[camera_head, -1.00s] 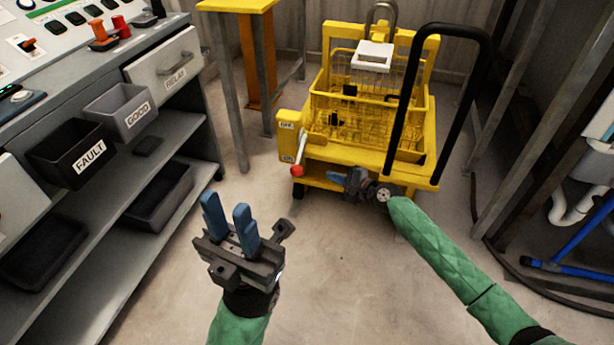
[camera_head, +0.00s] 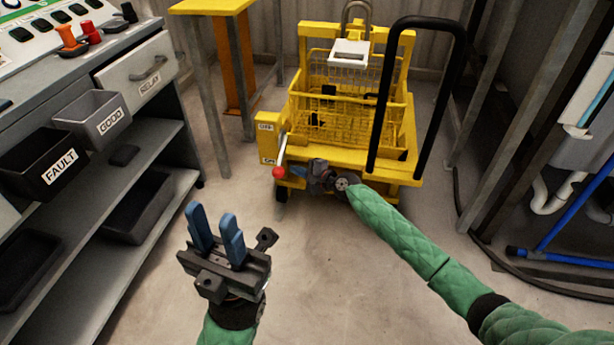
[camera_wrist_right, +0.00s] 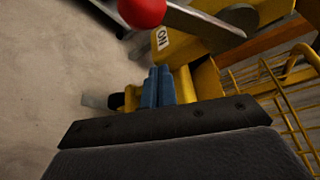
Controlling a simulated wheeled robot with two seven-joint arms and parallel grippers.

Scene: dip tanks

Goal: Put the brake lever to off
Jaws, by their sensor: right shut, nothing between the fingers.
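The brake lever (camera_head: 283,150) is a metal bar with a red knob, on a yellow box at the cart's left front. It slants down, its knob near the ON label, below the OFF label (camera_head: 265,127). The red knob also shows at the top of the right wrist view (camera_wrist_right: 142,10), with the ON label (camera_wrist_right: 162,40) beside it. My right gripper (camera_head: 298,173) is just right of the knob, apparently apart from it; its blue fingers (camera_wrist_right: 158,87) are shut and empty. My left gripper (camera_head: 217,232) is open and empty, fingers up, over the floor.
The yellow cart (camera_head: 400,166) carries a wire basket (camera_head: 345,104) and has a black handle (camera_head: 384,100). A grey bench with shelves (camera_head: 100,262) and FAULT and GOOD bins stands left. A yellow stand (camera_head: 211,7) is behind. The floor in front of the cart is clear.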

